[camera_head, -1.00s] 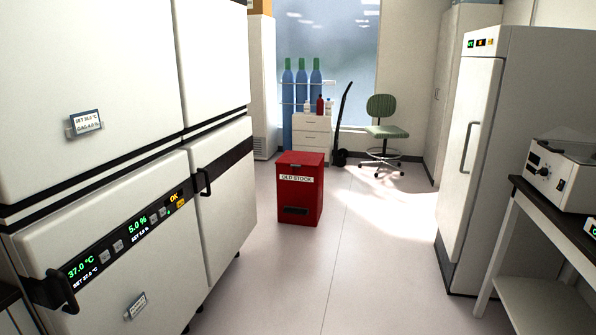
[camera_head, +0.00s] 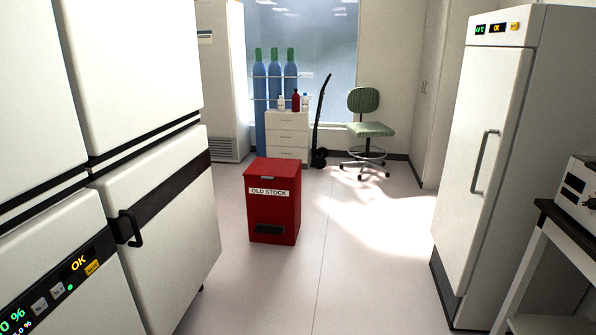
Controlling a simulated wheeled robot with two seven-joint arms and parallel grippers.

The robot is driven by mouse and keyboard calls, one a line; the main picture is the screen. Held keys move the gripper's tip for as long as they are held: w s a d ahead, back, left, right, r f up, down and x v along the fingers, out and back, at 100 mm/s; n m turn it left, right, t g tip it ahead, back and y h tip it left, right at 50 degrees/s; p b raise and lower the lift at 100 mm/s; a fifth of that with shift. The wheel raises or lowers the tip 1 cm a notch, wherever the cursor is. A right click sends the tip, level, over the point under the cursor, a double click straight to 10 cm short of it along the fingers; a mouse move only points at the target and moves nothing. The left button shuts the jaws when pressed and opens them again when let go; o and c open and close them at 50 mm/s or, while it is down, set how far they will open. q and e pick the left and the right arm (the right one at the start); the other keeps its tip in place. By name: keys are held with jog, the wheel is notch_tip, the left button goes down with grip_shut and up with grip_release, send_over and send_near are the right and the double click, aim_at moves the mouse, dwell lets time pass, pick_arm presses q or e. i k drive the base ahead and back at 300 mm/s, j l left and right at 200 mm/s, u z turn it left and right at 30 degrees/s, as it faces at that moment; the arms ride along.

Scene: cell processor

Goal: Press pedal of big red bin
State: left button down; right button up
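The big red bin (camera_head: 271,212) stands upright on the floor ahead, a little left of the middle of the head view. It is box-shaped, with its lid (camera_head: 275,171) down and a white "OLD STOCK" label on its front. A dark recess or pedal area (camera_head: 269,229) shows low on its front; the pedal itself is too small to make out clearly. Neither of my grippers is in view.
White incubators (camera_head: 150,220) line the left side. A tall white fridge (camera_head: 484,160) and a bench (camera_head: 545,225) stand on the right. Behind the bin are drawers (camera_head: 288,138), blue gas cylinders (camera_head: 275,90), a hand truck (camera_head: 319,130) and a green chair (camera_head: 370,129). The floor (camera_head: 345,275) between is clear.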

aim_at(259, 229)
jog(key=i, duration=2.2)
jog(key=i+u, duration=0.1)
jog(key=i, duration=0.4)
jog(key=i+l+u, duration=0.15)
jog(key=i, duration=0.35)
jog(key=i+l+u, duration=0.1)
jog(key=i, duration=0.4)
jog(key=i+l+u, duration=0.15)
jog(key=i, duration=0.35)
jog(key=i+l+u, duration=0.5)
jog(key=i, duration=0.15)
